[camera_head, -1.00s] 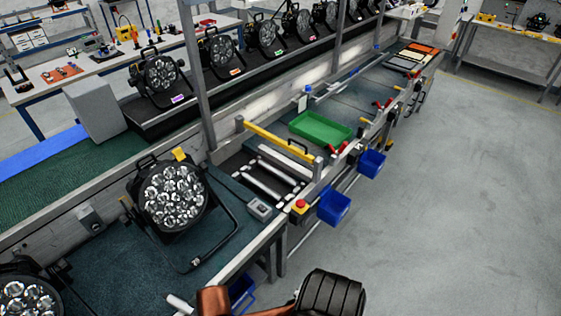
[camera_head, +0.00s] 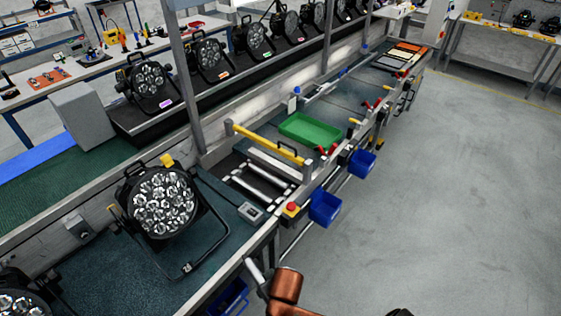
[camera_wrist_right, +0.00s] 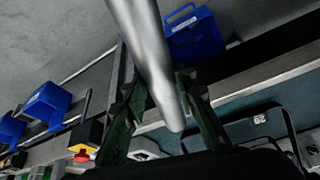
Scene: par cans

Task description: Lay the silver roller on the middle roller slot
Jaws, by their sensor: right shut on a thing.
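The silver roller (camera_wrist_right: 148,60) is a smooth metal bar held between the fingers of my right gripper (camera_wrist_right: 163,125) in the wrist view. One end reaches the top edge and the other ends near the gripper body. In the head view a pale end of the roller (camera_head: 254,270) shows beside my copper-coloured arm link, off the bench's front edge. The roller bed (camera_head: 258,188) lies in the bench beyond it, with pale rollers or bars across a dark opening; the middle slot is too small to make out clearly. My left gripper is not in view.
A yellow bar (camera_head: 264,142) stands over the bed's far side. A grey switch box (camera_head: 250,211) and red button (camera_head: 292,207) are near it. A large stage light (camera_head: 162,203) stands left. Blue bins (camera_head: 324,208) hang off the front. The floor at right is clear.

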